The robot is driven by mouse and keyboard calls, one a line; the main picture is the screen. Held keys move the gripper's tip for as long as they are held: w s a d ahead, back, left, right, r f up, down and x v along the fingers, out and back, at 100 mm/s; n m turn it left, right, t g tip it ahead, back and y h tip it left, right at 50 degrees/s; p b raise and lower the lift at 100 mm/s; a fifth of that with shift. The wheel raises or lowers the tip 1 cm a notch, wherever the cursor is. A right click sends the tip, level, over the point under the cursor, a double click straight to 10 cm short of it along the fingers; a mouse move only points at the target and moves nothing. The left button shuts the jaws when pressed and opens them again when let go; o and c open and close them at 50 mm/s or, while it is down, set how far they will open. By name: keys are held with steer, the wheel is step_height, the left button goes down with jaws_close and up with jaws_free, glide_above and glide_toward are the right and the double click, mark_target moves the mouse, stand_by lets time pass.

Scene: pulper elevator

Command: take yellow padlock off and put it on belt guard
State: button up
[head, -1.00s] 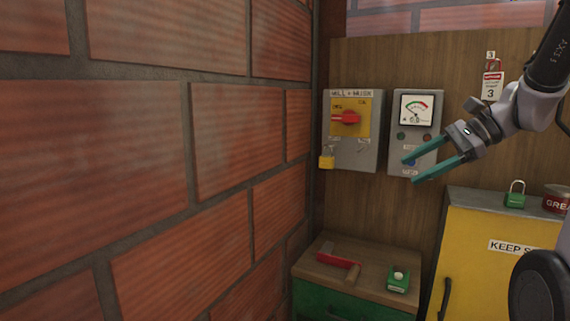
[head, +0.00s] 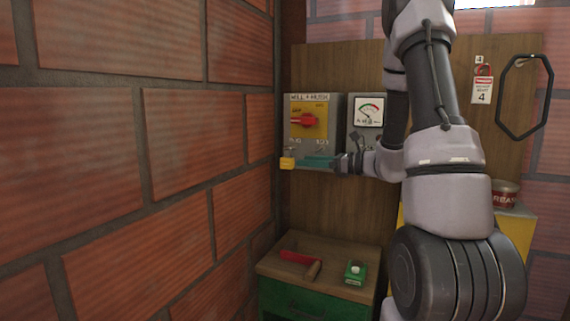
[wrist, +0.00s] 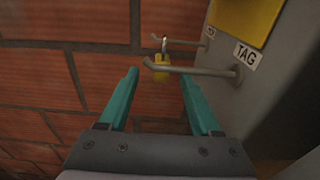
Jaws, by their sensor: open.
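The yellow padlock (head: 287,163) hangs low at the left of the grey switch box (head: 328,132) with the red knob. In the wrist view the padlock (wrist: 162,68) hangs by its shackle from the farther of two metal rods; the nearer rod (wrist: 195,71), beside the "TAG" label, crosses in front of it. My gripper (wrist: 160,80) is open, its teal fingers either side of the padlock in the picture, the padlock appearing farther off. In the head view my gripper (head: 314,161) is just right of the padlock. I cannot tell which thing is the belt guard; a yellow cabinet (head: 520,232) is mostly behind my arm.
A gauge box (head: 366,110) stands right of the switch box. A brick wall (head: 150,160) is close on the left. A bench (head: 330,260) below holds a red-handled tool (head: 299,257) and a green block (head: 356,272). A black loop (head: 541,98) and a red tin (head: 505,192) are at right.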

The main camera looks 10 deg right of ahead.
mark_target(293, 160)
steer(key=shift+x, duration=2.7)
steer(key=shift+w+d, duration=0.15)
steer(key=shift+d, duration=0.05)
jaws_close()
